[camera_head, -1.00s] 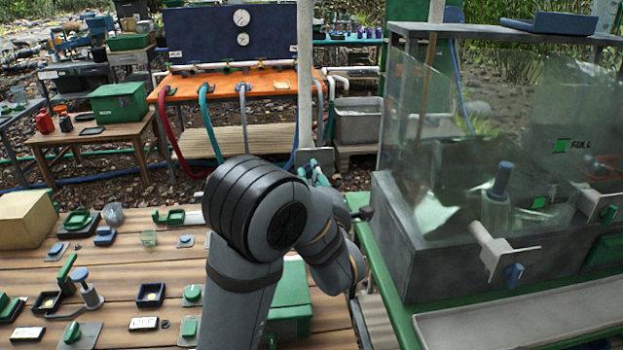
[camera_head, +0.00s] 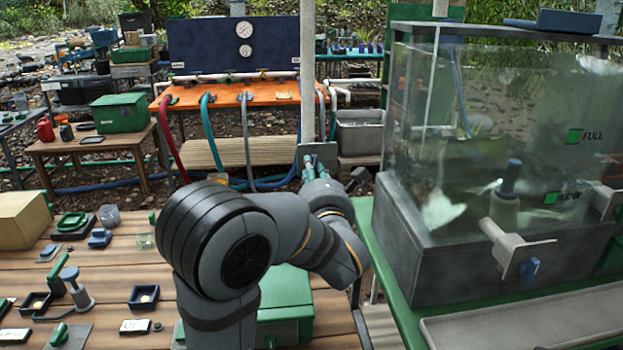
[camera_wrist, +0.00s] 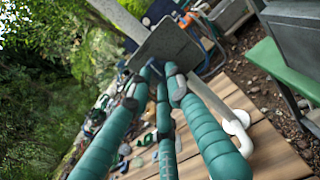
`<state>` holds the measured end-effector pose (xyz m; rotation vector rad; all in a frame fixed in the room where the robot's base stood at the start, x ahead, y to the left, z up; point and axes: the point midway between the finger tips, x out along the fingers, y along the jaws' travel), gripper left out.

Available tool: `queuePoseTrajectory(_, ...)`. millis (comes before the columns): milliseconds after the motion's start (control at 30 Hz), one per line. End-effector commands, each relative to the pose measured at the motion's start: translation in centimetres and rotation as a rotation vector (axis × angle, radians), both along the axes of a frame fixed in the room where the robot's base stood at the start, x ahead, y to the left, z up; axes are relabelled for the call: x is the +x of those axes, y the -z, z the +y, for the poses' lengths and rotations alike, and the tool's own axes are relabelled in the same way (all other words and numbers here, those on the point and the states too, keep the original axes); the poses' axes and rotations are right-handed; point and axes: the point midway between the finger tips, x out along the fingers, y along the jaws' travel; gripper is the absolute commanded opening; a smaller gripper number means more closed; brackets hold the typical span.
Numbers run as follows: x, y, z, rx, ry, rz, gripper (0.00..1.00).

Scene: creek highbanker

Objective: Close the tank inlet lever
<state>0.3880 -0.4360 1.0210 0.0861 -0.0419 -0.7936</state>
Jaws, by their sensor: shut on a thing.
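My gripper (camera_head: 314,166) has long teal fingers and reaches to a grey plate (camera_head: 326,152) at the foot of the pale post, left of the glass tank (camera_head: 480,130). In the wrist view the fingertips of my gripper (camera_wrist: 158,72) come together at the lower edge of the grey plate (camera_wrist: 172,46). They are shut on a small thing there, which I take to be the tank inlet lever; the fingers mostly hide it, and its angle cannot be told.
The tank's green stand (camera_head: 393,270) is close on the right of my arm. A wooden table (camera_head: 120,262) with small parts and a green box (camera_head: 288,305) lies below. Behind, an orange bench (camera_head: 240,95) carries hoses. A pale pipe (camera_wrist: 236,118) runs beside the fingers.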

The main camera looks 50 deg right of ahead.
Motion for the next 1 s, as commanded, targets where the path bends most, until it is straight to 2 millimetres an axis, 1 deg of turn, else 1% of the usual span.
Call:
queuePoseTrajectory(33, -0.60, 0.76, -0.41, -0.006, 0.016, 0.024, 0.00)
queuePoseTrajectory(300, -0.67, 0.47, -0.48, -0.059, 0.019, 0.075, 0.00)
queuePoseTrajectory(767, -0.76, 0.28, -0.57, -0.071, 0.022, 0.086, 0.00)
queuePoseTrajectory(800, -0.77, 0.26, -0.57, -0.071, 0.022, 0.086, 0.19)
queuePoseTrajectory(1000, -0.77, 0.27, -0.57, -0.071, 0.022, 0.086, 0.30)
